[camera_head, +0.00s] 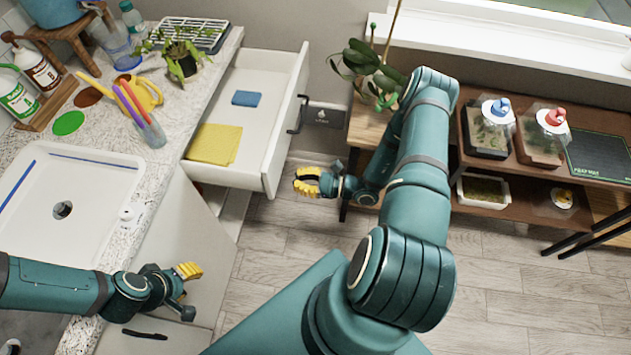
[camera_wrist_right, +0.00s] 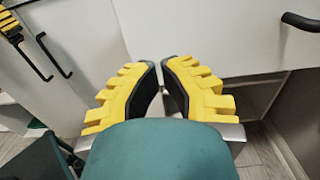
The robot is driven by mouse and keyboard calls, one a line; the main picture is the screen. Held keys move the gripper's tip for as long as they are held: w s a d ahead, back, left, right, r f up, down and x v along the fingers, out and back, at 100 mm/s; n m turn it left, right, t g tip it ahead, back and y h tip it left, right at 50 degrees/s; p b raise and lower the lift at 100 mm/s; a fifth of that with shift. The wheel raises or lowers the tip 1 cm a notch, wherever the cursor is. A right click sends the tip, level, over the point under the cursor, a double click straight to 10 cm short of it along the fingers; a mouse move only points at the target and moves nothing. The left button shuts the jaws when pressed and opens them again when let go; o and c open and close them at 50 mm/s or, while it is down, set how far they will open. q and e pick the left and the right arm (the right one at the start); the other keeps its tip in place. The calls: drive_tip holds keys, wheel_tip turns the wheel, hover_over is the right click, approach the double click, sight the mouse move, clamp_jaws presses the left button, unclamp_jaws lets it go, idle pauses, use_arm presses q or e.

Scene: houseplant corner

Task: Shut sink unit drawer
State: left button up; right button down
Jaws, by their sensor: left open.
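The sink unit drawer (camera_head: 270,75) stands pulled out from the white unit in the head view. Its white front (camera_head: 289,120) faces right and bears a dark handle (camera_head: 298,116). A blue sponge (camera_head: 246,98) and a yellow cloth (camera_head: 213,144) lie inside. My right gripper (camera_head: 297,182) is just off the drawer's near front corner, with no visible grip on it. Its yellow fingers (camera_wrist_right: 161,68) are close together with a narrow gap in the right wrist view, before white panels. My left gripper (camera_head: 190,288) is open and empty beside the counter's front.
A wooden stand (camera_head: 368,130) with a potted plant is right of the drawer. A brown shelf (camera_head: 520,188) is further right. Floor (camera_head: 285,240) is clear below the drawer.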

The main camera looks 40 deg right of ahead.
sight(275, 177)
drive_tip(key=shift+x, duration=2.75)
drive_tip(key=shift+a, duration=0.15)
drive_tip(key=b+x, duration=0.4)
drive_tip(key=x, duration=2)
drive_tip(key=shift+w+a+f, duration=0.1)
drive_tip(key=shift+w+a, duration=0.1)
drive_tip(key=shift+a, duration=0.05)
drive_tip(key=shift+w+a, duration=0.2)
use_arm(q)
drive_tip(key=f, duration=0.1)
drive_tip(key=s+f, duration=0.1)
drive_tip(key=f, duration=0.2)
drive_tip(key=shift+s+d+f, duration=0.2)
drive_tip(key=shift+s, duration=0.05)
use_arm(e)
drive_tip(key=shift+w, duration=0.1)
drive_tip(key=shift+r, duration=0.2)
